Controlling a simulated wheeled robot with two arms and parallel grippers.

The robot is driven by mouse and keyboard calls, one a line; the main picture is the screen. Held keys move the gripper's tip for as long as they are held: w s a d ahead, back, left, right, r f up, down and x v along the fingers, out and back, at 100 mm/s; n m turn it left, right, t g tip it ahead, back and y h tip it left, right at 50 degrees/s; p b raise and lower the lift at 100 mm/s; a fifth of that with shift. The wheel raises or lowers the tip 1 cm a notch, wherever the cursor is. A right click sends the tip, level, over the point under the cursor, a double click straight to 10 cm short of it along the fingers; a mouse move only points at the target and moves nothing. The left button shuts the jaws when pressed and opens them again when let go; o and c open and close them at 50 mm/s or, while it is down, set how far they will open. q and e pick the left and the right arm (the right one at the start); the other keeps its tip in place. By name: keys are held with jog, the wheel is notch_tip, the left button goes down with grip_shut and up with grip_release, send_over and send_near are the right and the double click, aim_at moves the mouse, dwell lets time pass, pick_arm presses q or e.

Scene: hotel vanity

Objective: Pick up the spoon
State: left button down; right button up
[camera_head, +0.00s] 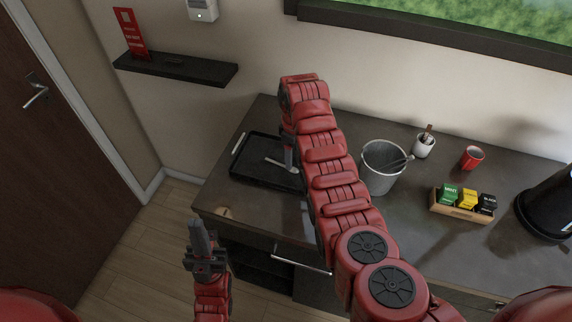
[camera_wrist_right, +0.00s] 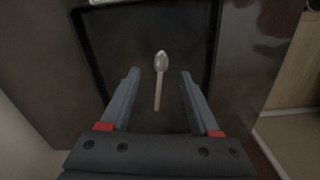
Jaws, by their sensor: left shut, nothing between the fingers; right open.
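The spoon (camera_wrist_right: 159,80) lies on the black tray (camera_wrist_right: 110,40), and its handle points toward my right gripper in the right wrist view. It also shows in the head view (camera_head: 277,163), partly hidden by my right arm. The tray (camera_head: 251,172) sits at the left end of the counter. My right gripper (camera_wrist_right: 158,88) is open above the tray, with the spoon between its two fingers in the picture; the fingers do not touch it. In the head view its fingers (camera_head: 289,158) are partly hidden. My left gripper (camera_head: 199,235) is shut and empty, in front of the counter.
A metal bucket (camera_head: 383,172) with a utensil stands right of my right arm. A wooden box (camera_head: 459,210) of packets and a black kettle (camera_head: 549,203) stand further right.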

aim_at(293, 169)
jog(key=shift+s+a+f+p, duration=0.1)
jog(key=shift+f+p, duration=0.45)
jog(key=shift+f, duration=1.45)
grip_shut()
